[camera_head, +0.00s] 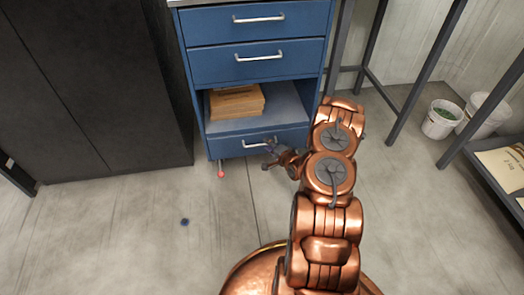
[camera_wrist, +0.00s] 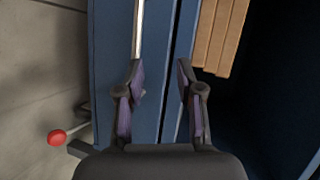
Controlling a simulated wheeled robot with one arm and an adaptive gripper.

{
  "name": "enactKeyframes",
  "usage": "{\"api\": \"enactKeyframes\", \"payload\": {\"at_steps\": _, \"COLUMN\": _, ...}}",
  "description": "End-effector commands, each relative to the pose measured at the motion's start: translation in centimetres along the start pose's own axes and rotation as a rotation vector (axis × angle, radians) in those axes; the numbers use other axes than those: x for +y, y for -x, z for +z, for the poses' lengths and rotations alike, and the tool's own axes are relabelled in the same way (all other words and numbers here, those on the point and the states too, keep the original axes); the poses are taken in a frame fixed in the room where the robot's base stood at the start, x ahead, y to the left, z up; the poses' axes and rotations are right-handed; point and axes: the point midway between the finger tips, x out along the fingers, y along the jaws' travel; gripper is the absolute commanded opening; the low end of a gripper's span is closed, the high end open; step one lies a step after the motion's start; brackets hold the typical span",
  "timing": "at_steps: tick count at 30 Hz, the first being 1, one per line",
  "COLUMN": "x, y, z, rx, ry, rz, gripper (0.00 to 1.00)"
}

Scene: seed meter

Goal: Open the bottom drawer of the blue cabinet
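The blue cabinet (camera_head: 257,97) stands against the wall, with two upper drawers, an open shelf bay and a bottom drawer (camera_head: 232,147). The bottom drawer looks closed, and its silver handle (camera_head: 257,144) is partly hidden by my gripper (camera_head: 275,153). In the wrist view, my gripper (camera_wrist: 161,75) is open, its fingers apart in front of the drawer front (camera_wrist: 158,100). The handle (camera_wrist: 138,30) runs down to the left finger, which covers its near end; I cannot tell if they touch. Nothing is between the fingers that I can see gripped.
Brown boxes or boards (camera_head: 236,101) lie in the open bay. A red ball-like piece (camera_head: 221,174) is at the cabinet's lower left. A black cabinet (camera_head: 95,85) stands to the left. White buckets (camera_head: 440,121) and a dark metal table frame are on the right. Floor in front is mostly clear.

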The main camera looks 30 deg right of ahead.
Motion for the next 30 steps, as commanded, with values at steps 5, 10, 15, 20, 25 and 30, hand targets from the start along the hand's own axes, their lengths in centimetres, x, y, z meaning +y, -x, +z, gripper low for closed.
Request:
{"api": "enactKeyframes", "payload": {"at_steps": 5, "x": 3.5, "y": 0.6, "z": -0.1, "rx": 0.011, "ry": -0.095, "rz": -0.071, "gripper": 0.37}}
{"api": "enactKeyframes", "payload": {"at_steps": 10, "x": 4.0, "y": 0.7, "z": -0.1, "rx": 0.014, "ry": -0.127, "rz": -0.102, "gripper": 0.37}}
{"api": "enactKeyframes", "payload": {"at_steps": 15, "x": 3.9, "y": -0.7, "z": -0.1, "rx": 0.013, "ry": -0.127, "rz": -0.105, "gripper": 0.37}}
{"api": "enactKeyframes", "payload": {"at_steps": 20, "x": 3.8, "y": -2.9, "z": -0.1, "rx": 0.011, "ry": -0.127, "rz": -0.104, "gripper": 0.37}}
{"api": "enactKeyframes", "payload": {"at_steps": 25, "x": 3.5, "y": -5.2, "z": -0.1, "rx": 0.012, "ry": -0.128, "rz": -0.106, "gripper": 0.37}}
{"api": "enactKeyframes", "payload": {"at_steps": 30, "x": 3.3, "y": -6.5, "z": -0.3, "rx": 0.014, "ry": -0.129, "rz": -0.104, "gripper": 0.37}}
